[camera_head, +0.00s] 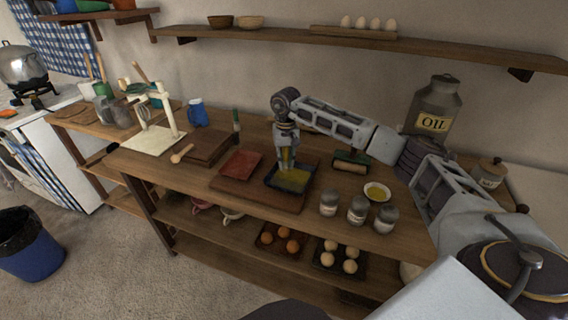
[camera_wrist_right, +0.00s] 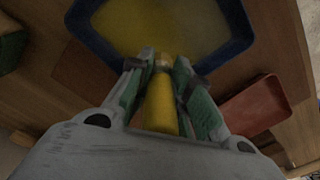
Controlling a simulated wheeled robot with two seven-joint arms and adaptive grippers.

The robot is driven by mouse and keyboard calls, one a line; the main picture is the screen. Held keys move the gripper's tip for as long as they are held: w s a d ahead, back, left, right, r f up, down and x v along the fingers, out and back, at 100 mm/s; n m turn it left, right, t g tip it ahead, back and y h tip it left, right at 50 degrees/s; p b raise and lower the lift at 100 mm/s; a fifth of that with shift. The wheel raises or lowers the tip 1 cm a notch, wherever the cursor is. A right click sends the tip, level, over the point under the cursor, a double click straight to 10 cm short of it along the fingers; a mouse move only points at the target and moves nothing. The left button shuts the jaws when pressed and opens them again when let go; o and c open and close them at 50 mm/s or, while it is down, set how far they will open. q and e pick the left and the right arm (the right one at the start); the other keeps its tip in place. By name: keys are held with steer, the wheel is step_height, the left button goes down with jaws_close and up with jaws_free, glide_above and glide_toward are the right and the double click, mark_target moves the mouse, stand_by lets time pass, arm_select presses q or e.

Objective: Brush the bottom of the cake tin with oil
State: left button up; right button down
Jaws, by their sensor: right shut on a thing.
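The blue cake tin (camera_head: 308,186) sits on a dark wooden board on the worktable; yellow oil covers much of its bottom. It also fills the top of the wrist view (camera_wrist_right: 92,42). My right gripper (camera_head: 287,158) is over the tin, pointing down. Its green-padded fingers (camera_wrist_right: 163,75) are shut on a brush with a yellow handle (camera_wrist_right: 160,108). The bristle end is over or on the oiled bottom; contact cannot be told. A small white bowl of yellow oil (camera_head: 377,191) stands right of the tin. My left gripper is not in view.
A red tin (camera_head: 240,163) sits left of the blue one on the board (camera_head: 258,194). Several jars (camera_head: 357,209) stand at the front right. A large OIL canister (camera_head: 435,105) stands behind my right arm. A wooden spoon (camera_head: 181,153) and blue mug (camera_head: 198,113) are further left.

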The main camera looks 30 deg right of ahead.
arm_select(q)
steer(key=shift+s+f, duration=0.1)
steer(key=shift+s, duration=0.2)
arm_select(e)
steer(key=shift+w+d, duration=0.2)
steer(key=shift+d, duration=0.05)
steer(key=shift+s+a+f, duration=0.1)
steer(key=shift+a, duration=0.05)
steer(key=shift+s+a+p, duration=0.3)
steer(key=shift+s+a, duration=0.25)
steer(key=shift+a, duration=0.15)
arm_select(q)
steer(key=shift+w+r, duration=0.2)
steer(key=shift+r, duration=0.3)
arm_select(e)
steer(key=shift+s+a, duration=0.45)
steer(key=shift+a, duration=0.15)
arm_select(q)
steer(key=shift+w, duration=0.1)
arm_select(e)
steer(key=shift+s+a, duration=0.1)
steer(key=shift+a, duration=0.05)
steer(key=shift+s+a+p, duration=0.15)
steer(key=shift+s+a, duration=0.35)
steer(key=shift+a, duration=0.2)
steer(key=shift+s+a+p, duration=0.15)
steer(key=shift+s+a, duration=0.3)
steer(key=shift+a, duration=0.2)
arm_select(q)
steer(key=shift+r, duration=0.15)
